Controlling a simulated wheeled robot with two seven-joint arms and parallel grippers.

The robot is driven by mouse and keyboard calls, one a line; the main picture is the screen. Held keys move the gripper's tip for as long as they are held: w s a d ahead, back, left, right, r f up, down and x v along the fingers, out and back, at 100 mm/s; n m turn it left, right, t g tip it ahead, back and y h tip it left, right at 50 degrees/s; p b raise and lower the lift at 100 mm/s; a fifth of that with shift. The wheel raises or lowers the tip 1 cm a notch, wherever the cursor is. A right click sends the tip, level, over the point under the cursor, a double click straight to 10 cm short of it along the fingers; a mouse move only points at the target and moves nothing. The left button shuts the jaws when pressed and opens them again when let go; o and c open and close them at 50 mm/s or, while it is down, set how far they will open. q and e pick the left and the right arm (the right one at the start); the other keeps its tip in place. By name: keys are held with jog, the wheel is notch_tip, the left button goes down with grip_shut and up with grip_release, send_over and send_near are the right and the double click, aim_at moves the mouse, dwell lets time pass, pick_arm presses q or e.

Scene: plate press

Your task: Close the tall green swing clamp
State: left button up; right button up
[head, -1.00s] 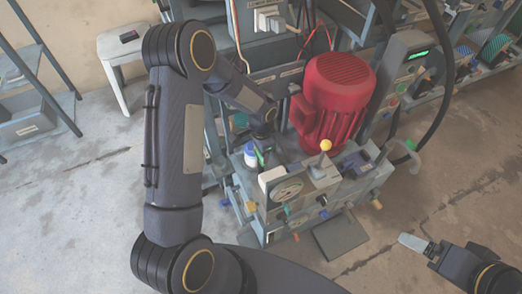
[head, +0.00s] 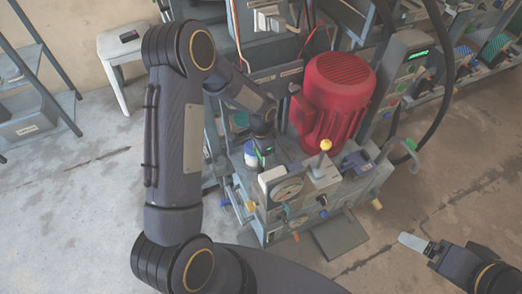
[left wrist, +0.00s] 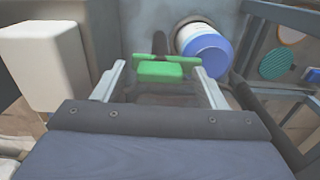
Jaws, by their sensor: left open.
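The green clamp handle (left wrist: 160,70) shows in the left wrist view as a short bright green bar with a darker part behind it. It lies between the two fingertips of my left gripper (left wrist: 160,76), which are apart on either side of it. Contact with the fingers cannot be made out. The clamp's base is mostly hidden. My right gripper (head: 413,243) is at the lower right, away from the bench; its finger gap is unclear.
A white jar with a blue lid (left wrist: 204,50) stands close to the right finger; it also shows in the head view (head: 251,157). A pale block (left wrist: 45,62) is at the left.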

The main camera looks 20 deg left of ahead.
pick_arm(q)
notch_tip(320, 180, up, 7)
jog(key=shift+f+p, duration=0.15)
jog(key=shift+p, duration=0.7)
jog(key=shift+r, duration=0.55)
jog(key=shift+r, duration=0.2)
jog(key=s+r+n+t+h, duration=0.35)
jog(key=s+r+n, duration=0.45)
jog(key=s+r, duration=0.95)
jog(key=s+d+r+n+t, duration=0.1)
jog(key=s+d+n+t, duration=0.1)
jog(key=s, duration=0.4)
notch_tip(320, 180, up, 20)
jog(key=p, duration=1.9)
jog(key=shift+s+a+f, duration=0.15)
jog(key=shift+s+f, duration=0.05)
jog(key=shift+s, duration=0.05)
